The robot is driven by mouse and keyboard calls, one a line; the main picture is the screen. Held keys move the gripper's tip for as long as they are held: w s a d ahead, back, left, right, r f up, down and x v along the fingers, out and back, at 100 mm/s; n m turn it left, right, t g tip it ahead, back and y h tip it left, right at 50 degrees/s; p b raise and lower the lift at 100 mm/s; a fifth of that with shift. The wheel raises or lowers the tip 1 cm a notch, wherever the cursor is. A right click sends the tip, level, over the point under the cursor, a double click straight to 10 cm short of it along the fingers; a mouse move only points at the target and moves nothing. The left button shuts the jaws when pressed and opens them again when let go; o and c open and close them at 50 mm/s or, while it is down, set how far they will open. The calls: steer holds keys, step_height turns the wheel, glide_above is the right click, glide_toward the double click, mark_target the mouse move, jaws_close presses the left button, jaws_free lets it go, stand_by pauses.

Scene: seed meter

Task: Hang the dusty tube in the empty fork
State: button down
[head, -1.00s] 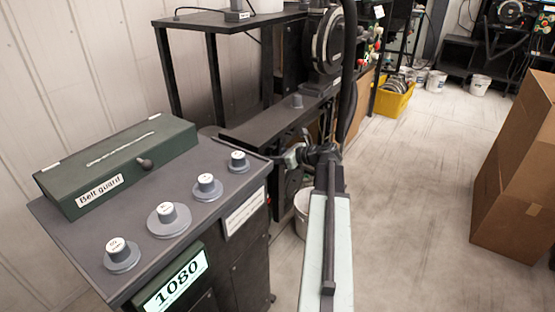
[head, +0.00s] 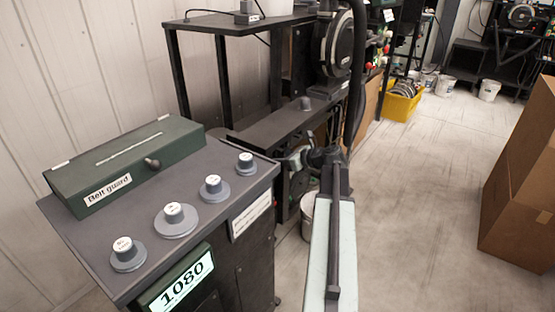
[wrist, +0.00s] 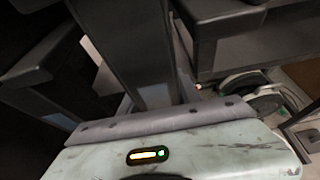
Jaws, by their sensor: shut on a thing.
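My gripper (head: 325,158) is at the far end of my pale arm, beside the dark machine, small and partly hidden in the head view. It is shut on a long, dark, slightly curved thing (head: 359,70), which I take to be the dusty tube. This stands nearly upright above the gripper, in front of the round wheel, and its top leaves the picture. Dust on it cannot be made out. In the wrist view, a broad dark grey piece (wrist: 125,50) rises past my pale wrist; I cannot tell if it is the tube. I cannot make out the empty fork.
A grey console (head: 215,165) with several knobs, a green "Belt guard" box (head: 135,165) and a 1080 display (head: 178,283) stands at left. Behind is a dark table (head: 230,22). A yellow bin (head: 402,101) and cardboard box (head: 520,190) stand right, with clear floor between.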

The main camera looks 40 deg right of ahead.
steer(key=shift+f+b, duration=0.45)
steer(key=shift+f, duration=0.05)
steer(key=c, duration=0.8)
jaws_free()
steer(key=shift+o, duration=0.2)
steer(key=p+v, duration=0.3)
steer(key=v, duration=0.4)
steer(key=shift+s+r, duration=0.2)
steer(key=shift+s, duration=0.15)
steer(key=shift+d, duration=0.1)
